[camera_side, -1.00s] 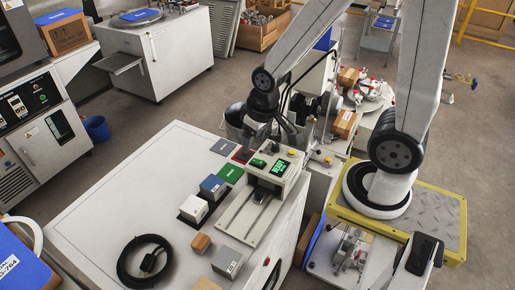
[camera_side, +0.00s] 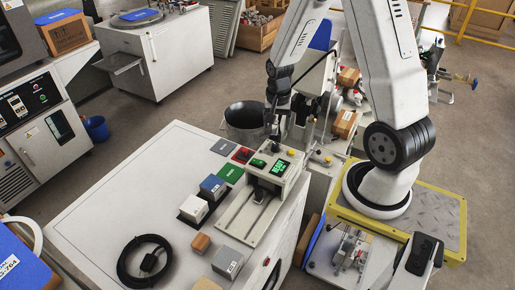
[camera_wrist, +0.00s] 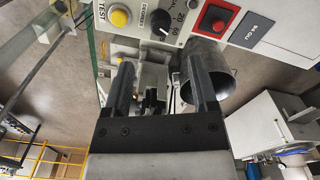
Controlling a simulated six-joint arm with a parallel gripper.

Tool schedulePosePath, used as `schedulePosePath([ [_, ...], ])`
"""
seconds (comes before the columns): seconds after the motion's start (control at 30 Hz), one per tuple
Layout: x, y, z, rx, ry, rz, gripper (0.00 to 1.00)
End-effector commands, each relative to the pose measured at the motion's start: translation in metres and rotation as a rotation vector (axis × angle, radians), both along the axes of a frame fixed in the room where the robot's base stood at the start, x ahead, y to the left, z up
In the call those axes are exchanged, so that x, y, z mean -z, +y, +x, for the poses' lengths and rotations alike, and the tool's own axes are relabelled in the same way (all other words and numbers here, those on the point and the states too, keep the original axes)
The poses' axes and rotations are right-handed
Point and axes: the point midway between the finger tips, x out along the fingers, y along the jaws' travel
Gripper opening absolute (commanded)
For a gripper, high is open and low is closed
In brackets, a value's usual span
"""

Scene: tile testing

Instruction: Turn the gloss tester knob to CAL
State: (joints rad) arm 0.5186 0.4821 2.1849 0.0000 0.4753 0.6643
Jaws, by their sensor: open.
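The gloss tester (camera_side: 290,186) is the pale box with a green display on the white bench. Its black knob (camera_wrist: 160,21) shows at the top of the wrist view, with a white pointer mark. DEGREES, 20 and 60 are legible around it; a further label is cut off by the top edge, and I cannot read the setting exactly. My gripper (camera_wrist: 160,62) is open and empty, with the knob in line above the gap between its fingertips in the wrist view. In the side view my gripper (camera_side: 272,126) is at the tester's back edge, apparently not holding the knob.
A red tile (camera_side: 243,155), a green tile (camera_side: 230,173) and several blocks lie left of the tester. A grey bucket (camera_side: 246,124) stands behind the bench. A coiled black cable (camera_side: 145,260) lies in front.

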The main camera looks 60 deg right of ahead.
Motion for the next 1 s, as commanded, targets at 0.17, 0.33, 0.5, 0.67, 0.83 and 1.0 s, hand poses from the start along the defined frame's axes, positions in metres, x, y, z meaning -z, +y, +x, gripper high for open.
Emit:
schedulePosePath([
  [0.17, 0.004, 0.000, 0.000, -0.003, 0.000, 0.000, 0.75],
  [0.33, 0.015, 0.001, 0.000, -0.004, 0.001, 0.001, 0.75],
  [0.5, 0.031, 0.001, 0.000, -0.004, 0.001, 0.001, 0.75],
  [0.67, 0.048, 0.001, 0.000, -0.004, 0.003, 0.001, 0.75],
  [0.83, 0.063, 0.001, 0.000, -0.004, 0.001, 0.001, 0.75],
  [1.0, 0.073, 0.000, 0.000, -0.005, 0.000, 0.000, 0.75],
])
